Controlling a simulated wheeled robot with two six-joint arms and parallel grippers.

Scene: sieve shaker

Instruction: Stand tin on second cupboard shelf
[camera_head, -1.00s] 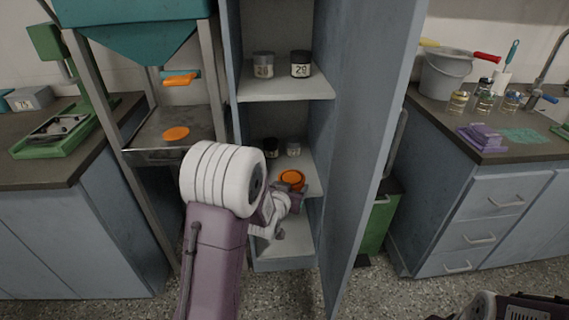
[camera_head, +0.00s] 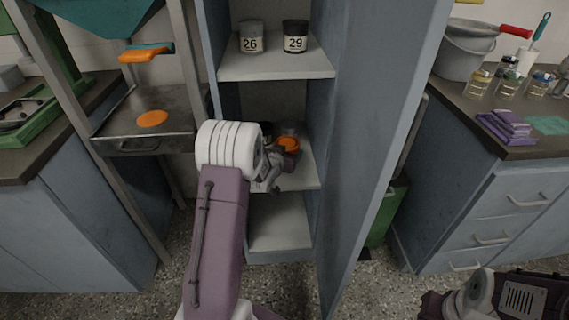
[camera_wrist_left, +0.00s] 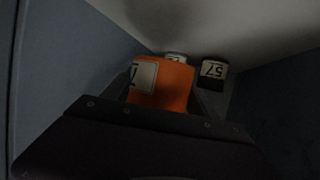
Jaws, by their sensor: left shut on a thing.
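The tin with the orange lid (camera_head: 288,144) is inside the open cupboard, over the middle shelf (camera_head: 304,173). My left gripper (camera_head: 287,157) is shut on it. In the left wrist view the orange tin (camera_wrist_left: 165,86) shows a pale label, partly cut off, between the jaws. I cannot tell whether its base touches the shelf. Behind it stand a dark tin with a pale label (camera_wrist_left: 214,74) and another pale-labelled tin (camera_wrist_left: 176,57), mostly hidden by the orange one. My right arm shows at the lower right of the head view, but its fingertips do not.
The upper shelf (camera_head: 270,68) holds tins marked 26 (camera_head: 250,38) and 29 (camera_head: 295,36). The open cupboard door (camera_head: 375,130) stands close on the right. The bottom shelf (camera_head: 280,225) looks empty. A metal frame with a tray (camera_head: 150,125) stands on the left.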

